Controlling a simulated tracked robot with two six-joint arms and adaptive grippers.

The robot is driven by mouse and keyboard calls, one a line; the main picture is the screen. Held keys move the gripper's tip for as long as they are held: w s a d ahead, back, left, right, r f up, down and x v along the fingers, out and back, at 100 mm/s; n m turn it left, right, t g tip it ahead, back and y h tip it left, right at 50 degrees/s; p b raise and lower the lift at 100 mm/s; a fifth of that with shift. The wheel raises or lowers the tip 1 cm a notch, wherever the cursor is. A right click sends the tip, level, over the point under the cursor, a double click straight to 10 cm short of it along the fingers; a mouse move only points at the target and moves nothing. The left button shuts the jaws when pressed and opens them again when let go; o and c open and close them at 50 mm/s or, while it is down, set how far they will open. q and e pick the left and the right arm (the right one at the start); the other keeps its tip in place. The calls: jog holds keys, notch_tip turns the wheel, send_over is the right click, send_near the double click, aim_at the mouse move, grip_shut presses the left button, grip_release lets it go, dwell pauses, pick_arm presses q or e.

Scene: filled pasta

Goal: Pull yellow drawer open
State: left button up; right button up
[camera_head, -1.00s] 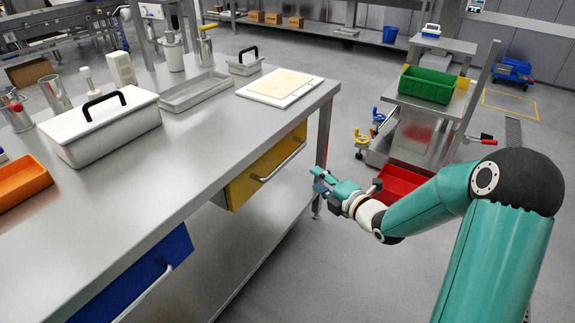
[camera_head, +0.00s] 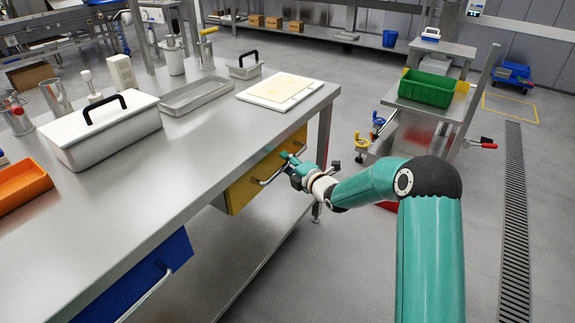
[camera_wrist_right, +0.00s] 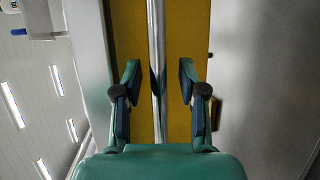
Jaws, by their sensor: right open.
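The yellow drawer (camera_head: 243,189) is under the right end of the steel table, with a metal bar handle (camera_head: 268,179) across its front. It looks shut. In the right wrist view the yellow front (camera_wrist_right: 183,30) fills the middle, and the handle (camera_wrist_right: 156,55) runs between the fingers. My right gripper (camera_head: 287,160) is at the right part of the handle. In the right wrist view the right gripper (camera_wrist_right: 158,80) is open, one finger on each side of the bar, with gaps visible. My left gripper is not in view.
The steel table (camera_head: 200,140) carries a white lidded box (camera_head: 103,131), a grey tray (camera_head: 195,94) and a white board (camera_head: 280,90). A blue drawer (camera_head: 140,280) is nearer. A cart with a green bin (camera_head: 427,88) stands to the right.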

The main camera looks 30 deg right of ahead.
grip_shut()
